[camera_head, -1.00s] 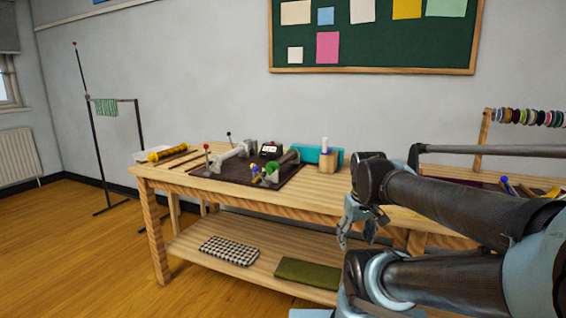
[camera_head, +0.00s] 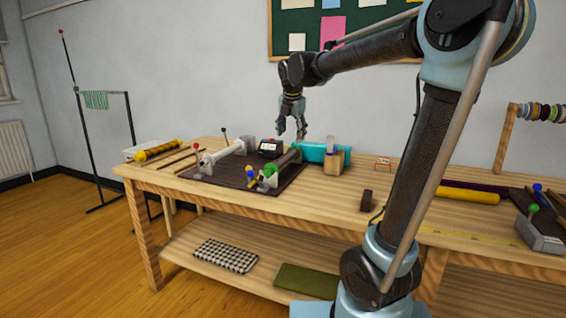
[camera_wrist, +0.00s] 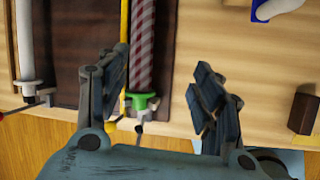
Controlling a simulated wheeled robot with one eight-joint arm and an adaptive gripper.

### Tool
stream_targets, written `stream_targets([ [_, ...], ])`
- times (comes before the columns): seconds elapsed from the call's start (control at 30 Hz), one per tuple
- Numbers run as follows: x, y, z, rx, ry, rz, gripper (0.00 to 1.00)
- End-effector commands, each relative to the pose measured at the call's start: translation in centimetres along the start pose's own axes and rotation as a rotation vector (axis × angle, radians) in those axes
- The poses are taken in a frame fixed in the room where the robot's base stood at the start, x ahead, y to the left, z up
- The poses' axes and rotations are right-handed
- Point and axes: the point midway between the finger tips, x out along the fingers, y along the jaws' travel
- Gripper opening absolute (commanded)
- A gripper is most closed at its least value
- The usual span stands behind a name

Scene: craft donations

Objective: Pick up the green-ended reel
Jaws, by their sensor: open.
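The green-ended reel (camera_head: 286,159) lies on the dark mat (camera_head: 228,174) on the table, with its green end toward the front edge. In the wrist view the reel (camera_wrist: 142,45) has a dark red and white striped body and a green end at the bottom. My gripper (camera_head: 292,130) is open and empty, pointing down above the reel. In the wrist view my gripper (camera_wrist: 160,65) has the reel between its fingers, nearer the left finger. The reel's upper end runs out of the wrist view.
A white reel (camera_head: 222,152) lies left on the mat. Blue and yellow knobs (camera_head: 250,174) stand beside the green end.

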Motion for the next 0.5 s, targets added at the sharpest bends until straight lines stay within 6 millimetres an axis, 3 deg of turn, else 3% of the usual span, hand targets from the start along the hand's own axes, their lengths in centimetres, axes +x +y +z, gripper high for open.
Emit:
stream_targets([
  [0.1, 0.0, 2.2, 0.2, -0.114, -0.006, 0.011, 0.60],
  [0.27, 0.9, 3.2, 0.2, -0.167, -0.008, 0.016, 0.60],
  [0.5, 4.8, 3.5, 0.0, -0.169, -0.007, 0.017, 0.60],
])
